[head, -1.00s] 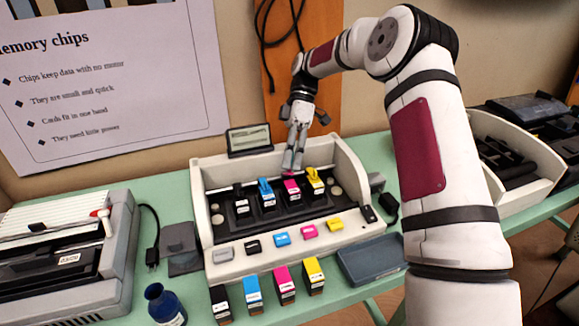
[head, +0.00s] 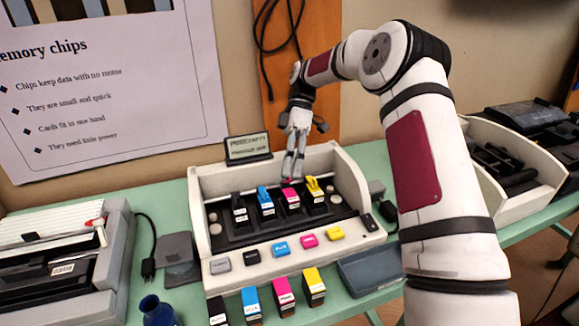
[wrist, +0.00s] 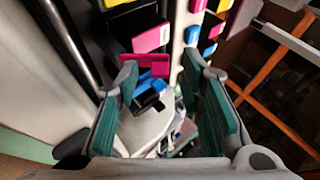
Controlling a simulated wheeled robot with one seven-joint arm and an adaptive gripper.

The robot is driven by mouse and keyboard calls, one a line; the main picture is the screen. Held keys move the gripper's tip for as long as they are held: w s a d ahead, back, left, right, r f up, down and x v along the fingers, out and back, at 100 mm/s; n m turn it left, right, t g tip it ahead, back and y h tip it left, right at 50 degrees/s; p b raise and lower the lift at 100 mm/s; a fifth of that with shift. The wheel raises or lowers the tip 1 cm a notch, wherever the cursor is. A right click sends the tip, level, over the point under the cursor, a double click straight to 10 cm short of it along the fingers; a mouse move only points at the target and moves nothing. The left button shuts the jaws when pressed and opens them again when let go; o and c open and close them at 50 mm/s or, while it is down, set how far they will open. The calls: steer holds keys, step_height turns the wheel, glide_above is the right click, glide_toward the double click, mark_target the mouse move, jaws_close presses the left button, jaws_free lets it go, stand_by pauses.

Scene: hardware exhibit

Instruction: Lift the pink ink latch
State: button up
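The pink ink cartridge (head: 291,200) sits in the printer's slot row, between the blue and yellow cartridges. Its pink latch (head: 288,182) shows at its back, just below my gripper (head: 289,172). In the wrist view the pink cartridge top (wrist: 152,38) lies just beyond my gripper (wrist: 161,68). A thin pink piece, seemingly the latch (wrist: 146,61), is at the left fingertip and partly behind it; I cannot tell if they touch. The two green-padded fingers stand wide apart with nothing gripped between them.
The black (head: 239,208), blue (head: 265,204) and yellow (head: 315,199) cartridges stand in the same row. Coloured buttons line the printer's front (head: 222,285). Spare cartridges (head: 284,294), a grey tray (head: 368,274) and a blue bottle (head: 157,312) are in front. A small display (head: 248,148) rises behind.

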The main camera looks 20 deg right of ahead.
step_height(320, 180, up, 10)
stand_by(0.6)
steer(key=shift+c, duration=1.2)
steer(key=s+a+f+m+t+h+p, duration=0.2)
steer(key=a+m+t+p, duration=0.4)
steer(key=m+p, duration=0.45)
steer(key=s+d+r+m+t+h+p, duration=0.3)
steer(key=s+d+r+m+t+p, duration=0.25)
steer(key=p, duration=0.45)
steer(key=shift+t, duration=0.25)
steer(key=x, duration=0.9)
steer(key=p+x, duration=0.1)
steer(key=x, duration=0.4)
steer(key=shift+a+f, duration=0.25)
steer(key=shift+a, duration=0.05)
